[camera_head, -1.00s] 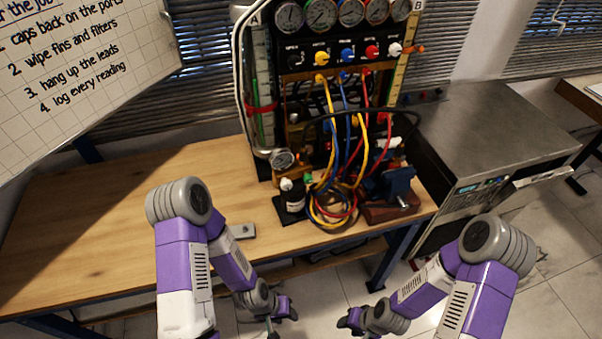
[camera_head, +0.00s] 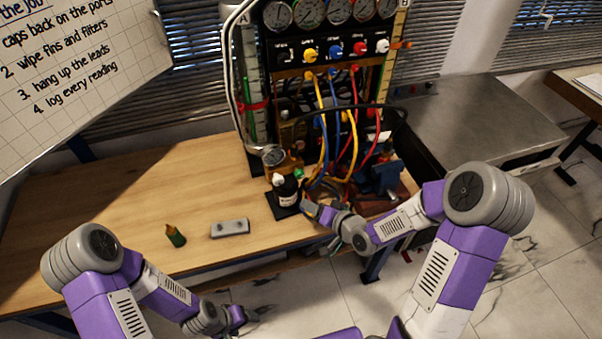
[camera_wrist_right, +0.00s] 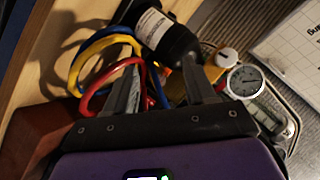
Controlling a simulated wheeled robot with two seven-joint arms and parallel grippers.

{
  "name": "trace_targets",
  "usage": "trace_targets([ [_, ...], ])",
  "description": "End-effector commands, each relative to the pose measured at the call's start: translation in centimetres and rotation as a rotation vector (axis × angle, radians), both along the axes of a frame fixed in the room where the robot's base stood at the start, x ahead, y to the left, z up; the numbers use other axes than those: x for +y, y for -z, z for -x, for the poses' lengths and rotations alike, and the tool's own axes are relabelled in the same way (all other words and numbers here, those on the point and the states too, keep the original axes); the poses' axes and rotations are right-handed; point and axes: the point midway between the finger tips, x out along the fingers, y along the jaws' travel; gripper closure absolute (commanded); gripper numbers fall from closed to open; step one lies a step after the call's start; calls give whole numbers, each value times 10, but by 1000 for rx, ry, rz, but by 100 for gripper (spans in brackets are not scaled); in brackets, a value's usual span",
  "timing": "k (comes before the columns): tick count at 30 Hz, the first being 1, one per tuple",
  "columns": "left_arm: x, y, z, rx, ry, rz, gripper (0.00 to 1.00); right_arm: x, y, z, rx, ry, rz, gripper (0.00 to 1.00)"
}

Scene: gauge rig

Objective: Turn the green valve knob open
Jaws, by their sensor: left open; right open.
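A small green knob (camera_head: 299,173) shows low on the gauge rig, right of the small round gauge (camera_head: 272,155) and just behind the dark bottle (camera_head: 287,188). Its turn position is too small to tell. My right gripper (camera_head: 308,208) is open at the rig's foot, in front of the bottle and below the knob, apart from the knob. In the right wrist view its open fingers (camera_wrist_right: 162,86) point toward the bottle (camera_wrist_right: 168,38) and small gauge (camera_wrist_right: 245,81); I cannot make out the green knob there. My left gripper (camera_head: 245,316) is open, low in front of the bench.
Coiled coloured hoses (camera_wrist_right: 100,60) lie beside the right gripper's fingers. A blue vise (camera_head: 385,177) stands right of them. A grey plate (camera_head: 230,228) and a small green-and-orange object (camera_head: 175,236) lie on the bench (camera_head: 130,190), whose left part is mostly clear.

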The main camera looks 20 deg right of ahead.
Motion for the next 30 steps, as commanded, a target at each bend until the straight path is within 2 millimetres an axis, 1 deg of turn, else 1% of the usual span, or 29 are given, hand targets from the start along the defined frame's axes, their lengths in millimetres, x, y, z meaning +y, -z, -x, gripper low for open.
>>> trace_targets([
  [1, 0, -2, 0, 0, -1, 0, 29, -7, -27, -7, -70, 6, -12, 45],
  [3, 0, -3, 0, 0, -1, 0, 29, -12, -52, -12, -136, 5, -32, 45],
  [6, 0, -4, 0, 0, -1, 0, 29, -14, -70, -15, -187, -2, -48, 45],
  [7, 0, -3, 0, 0, -1, 0, 29, -14, -72, -17, -192, -4, -51, 45],
  [11, 0, -1, 0, 1, -1, -1, 29, -7, -70, -30, -200, -7, -56, 45],
  [15, 0, 2, 0, 1, -1, -1, 29, 2, -63, -50, -197, -7, -55, 45],
  [21, 0, 4, 0, 1, -1, -1, 29, 12, -56, -73, -196, -6, -53, 45],
  [25, 0, 4, 0, 1, -1, -1, 29, 15, -54, -80, -196, -6, -53, 45],
  [30, 0, 4, 0, 1, -1, -1, 29, 15, -54, -81, -196, -4, -52, 45],
])
